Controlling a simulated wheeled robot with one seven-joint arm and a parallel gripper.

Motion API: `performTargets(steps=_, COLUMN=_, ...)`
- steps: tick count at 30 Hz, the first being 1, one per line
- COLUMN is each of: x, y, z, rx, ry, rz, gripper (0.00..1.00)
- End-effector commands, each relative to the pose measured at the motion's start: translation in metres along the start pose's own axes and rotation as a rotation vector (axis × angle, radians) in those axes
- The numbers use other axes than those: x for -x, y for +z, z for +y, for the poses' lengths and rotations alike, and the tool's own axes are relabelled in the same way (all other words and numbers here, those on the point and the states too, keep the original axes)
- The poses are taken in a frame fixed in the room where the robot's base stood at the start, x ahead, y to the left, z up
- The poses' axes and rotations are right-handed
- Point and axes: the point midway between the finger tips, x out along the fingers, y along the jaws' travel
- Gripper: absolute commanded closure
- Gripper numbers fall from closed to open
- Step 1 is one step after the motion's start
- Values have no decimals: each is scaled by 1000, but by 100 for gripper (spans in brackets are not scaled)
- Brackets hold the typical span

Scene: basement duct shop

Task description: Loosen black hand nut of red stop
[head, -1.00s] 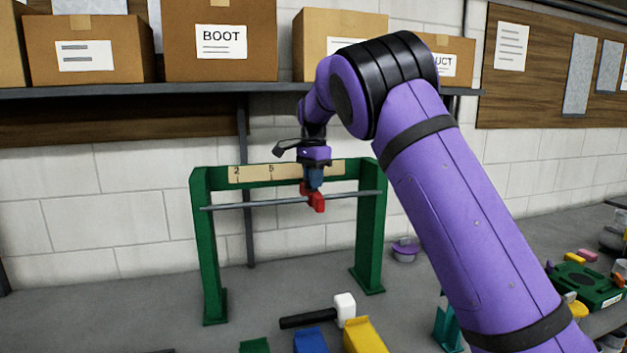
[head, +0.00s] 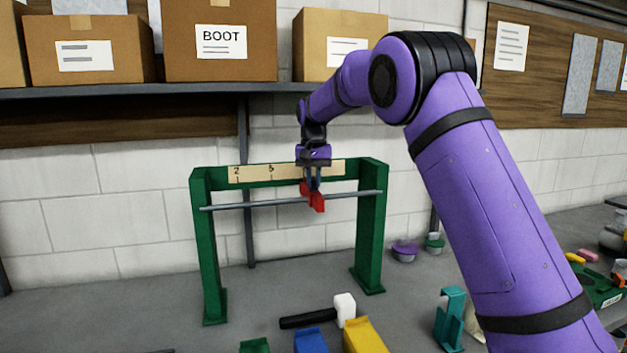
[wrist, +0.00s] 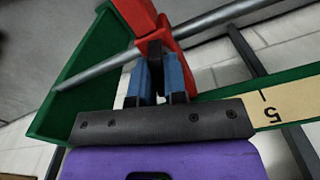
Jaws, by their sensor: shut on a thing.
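The red stop (head: 317,200) sits on a thin grey rod (head: 250,204) that runs across a green frame (head: 206,250). My gripper (head: 313,184) comes down on the stop from above. In the wrist view, my gripper's two blue fingers (wrist: 159,80) are shut on a small dark part, the black hand nut (wrist: 154,49), at the red stop (wrist: 172,32). Most of the nut is hidden between the fingers. In the wrist view the rod (wrist: 110,65) passes by the stop.
A pale scale strip (head: 255,172) with numbers lies along the frame's top bar. A black-handled mallet with a white head (head: 345,306) lies in front, with blue (head: 313,340) and yellow (head: 364,336) pieces nearby. A shelf with boxes (head: 220,45) hangs above.

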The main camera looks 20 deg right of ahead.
Motion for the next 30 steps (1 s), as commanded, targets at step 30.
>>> performTargets(steps=30, x=1, y=0, z=0, rx=301, ry=-1, rz=4, gripper=100)
